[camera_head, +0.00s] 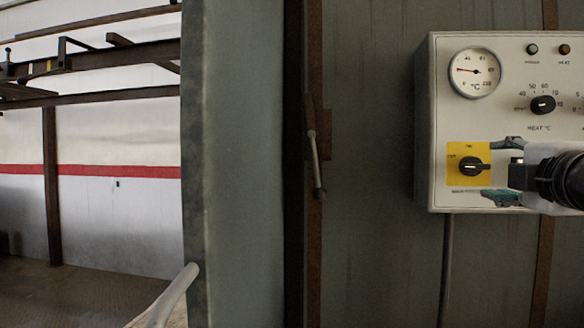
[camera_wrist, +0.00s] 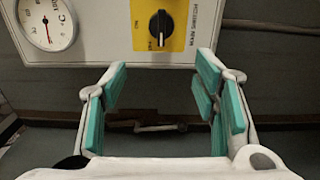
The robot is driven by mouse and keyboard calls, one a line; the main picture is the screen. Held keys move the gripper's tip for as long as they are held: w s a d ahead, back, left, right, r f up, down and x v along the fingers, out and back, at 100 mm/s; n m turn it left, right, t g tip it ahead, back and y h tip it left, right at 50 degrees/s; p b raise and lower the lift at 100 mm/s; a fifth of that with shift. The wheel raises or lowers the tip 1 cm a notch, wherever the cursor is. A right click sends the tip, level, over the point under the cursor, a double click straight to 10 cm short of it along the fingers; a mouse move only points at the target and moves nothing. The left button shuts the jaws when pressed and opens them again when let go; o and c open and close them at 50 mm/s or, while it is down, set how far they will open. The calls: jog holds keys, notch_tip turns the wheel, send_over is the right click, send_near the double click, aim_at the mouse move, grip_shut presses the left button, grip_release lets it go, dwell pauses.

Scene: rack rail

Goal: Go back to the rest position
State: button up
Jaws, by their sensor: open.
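My gripper (camera_head: 504,170) is open and empty in front of the white control box (camera_head: 432,110), at the right of the head view. It is just right of the main switch, a black knob (camera_head: 470,167) on a yellow plate (camera_head: 482,149). The knob lies horizontal in the head view. In the wrist view the gripper's teal-padded fingers (camera_wrist: 161,76) are spread wide with nothing between them. The knob (camera_wrist: 160,28) shows beyond the fingertips, apart from them. My arm hides the box's lower right part.
A temperature gauge (camera_head: 475,73), two small lamps and a heat knob (camera_head: 542,104) are on the box. A door handle (camera_head: 315,163) is on the rusty post to the left. A cable (camera_head: 446,270) hangs below the box. An opening at far left shows a white wall with a red stripe.

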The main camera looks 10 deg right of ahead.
dwell(0.3)
jog(key=s+a+f+m+g+y, duration=0.1)
jog(key=s+a+f+m+g, duration=0.4)
jog(key=f, duration=0.4)
jog(key=s+a+f+m+g+y, duration=0.1)
jog(key=s+a+f+m+g, duration=0.3)
jog(key=s+f, duration=0.3)
jog(key=s+a+f+m+g+y, duration=0.1)
jog(key=s+a+f+m+g, duration=0.35)
jog(key=f, duration=0.55)
jog(key=s+a+f+m+g+y, duration=0.1)
jog(key=s+a+f+g, duration=0.15)
jog(key=s, duration=0.25)
jog(key=s+a+f+m+g+y, duration=0.1)
jog(key=s+a, duration=0.2)
jog(key=s, duration=0.3)
notch_tip(320, 180, up, 12)
jog(key=w+t+p, duration=0.1)
jog(key=p, duration=1)
jog(key=shift+w+f+t, duration=0.25)
jog(key=shift+w+t, duration=0.05)
jog(key=shift+t, duration=0.1)
jog(key=r+p, duration=0.3)
jog(key=r, duration=0.1)
jog(key=r+t+p, duration=0.1)
jog(key=r+p, duration=0.3)
jog(key=s+r+t+p, duration=0.1)
jog(key=r+p, duration=0.3)
jog(key=shift+r+n, duration=0.25)
jog(key=shift+c, duration=0.4)
